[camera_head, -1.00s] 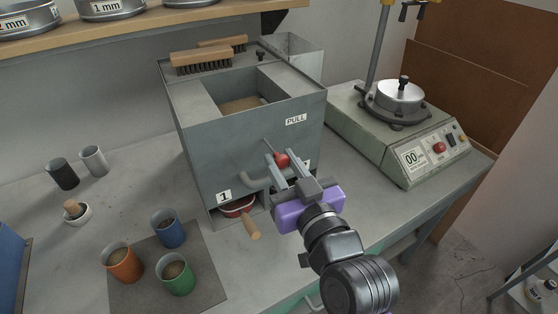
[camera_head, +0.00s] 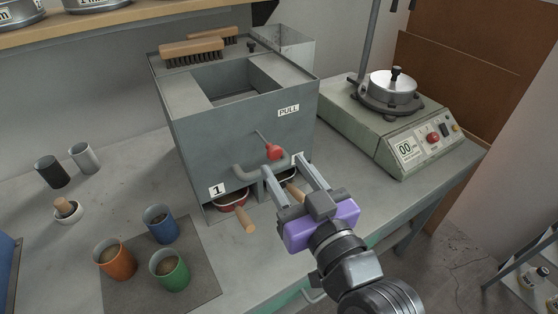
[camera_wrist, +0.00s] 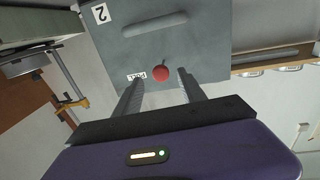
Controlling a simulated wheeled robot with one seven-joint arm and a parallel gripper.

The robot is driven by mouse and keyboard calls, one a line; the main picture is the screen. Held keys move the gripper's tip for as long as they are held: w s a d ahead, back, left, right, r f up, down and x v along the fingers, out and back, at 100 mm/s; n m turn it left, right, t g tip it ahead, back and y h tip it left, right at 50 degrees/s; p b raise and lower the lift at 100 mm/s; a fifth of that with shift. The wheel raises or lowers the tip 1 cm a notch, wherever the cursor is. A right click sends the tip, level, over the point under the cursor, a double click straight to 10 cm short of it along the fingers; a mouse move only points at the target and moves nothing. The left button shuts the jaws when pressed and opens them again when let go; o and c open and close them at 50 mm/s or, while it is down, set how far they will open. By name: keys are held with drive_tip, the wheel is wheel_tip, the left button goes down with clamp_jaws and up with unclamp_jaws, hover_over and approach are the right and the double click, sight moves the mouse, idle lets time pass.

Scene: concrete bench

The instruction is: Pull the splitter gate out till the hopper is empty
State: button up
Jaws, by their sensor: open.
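The grey splitter box (camera_head: 245,145) stands on the bench, with its hopper (camera_head: 232,82) open at the top. I see grey inner walls and no brown material there; the lowest part is hidden by the front wall. The gate's rod sticks out of the front below the PULL label and ends in a red knob (camera_head: 274,152). My gripper (camera_head: 287,168) is open and empty, in front of and below the knob. In the wrist view, the knob (camera_wrist: 161,73) shows between the two fingers, beyond or level with their tips, with space on both sides.
A grey bar handle (camera_head: 262,170) crosses the front under the knob. Pans with wooden handles (camera_head: 245,218) sit in the openings below. Orange, blue and green cups (camera_head: 170,269) stand on a dark mat at left. A pale green machine (camera_head: 400,130) stands at right.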

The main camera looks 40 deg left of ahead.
drive_tip(key=v, duration=0.3)
drive_tip(key=shift+w, duration=0.1)
idle(0.4)
drive_tip(key=w+d+r+m+t+h, duration=0.2)
drive_tip(key=w+d+r+m+t, duration=0.1)
drive_tip(key=d+m+t, duration=0.4)
drive_tip(key=s+d+f+m+t+h, duration=0.2)
drive_tip(key=d+f+m+h, duration=0.15)
drive_tip(key=d, duration=0.45)
drive_tip(key=s+d+f+m+t+h, duration=0.2)
drive_tip(key=d+f+h, duration=0.15)
drive_tip(key=d, duration=0.45)
drive_tip(key=s+d+f+g+h, duration=0.1)
drive_tip(key=s+d+f+h, duration=0.1)
drive_tip(key=s+d, duration=0.3)
drive_tip(key=s+d+f+g+h+p, duration=0.1)
drive_tip(key=s+d+f, duration=0.3)
drive_tip(key=s, duration=0.7)
drive_tip(key=s+d+f+g+h, duration=0.3)
drive_tip(key=s+d+f, duration=0.1)
drive_tip(key=s+d, duration=0.3)
drive_tip(key=shift+s+h, duration=0.4)
drive_tip(key=shift+s, duration=0.65)
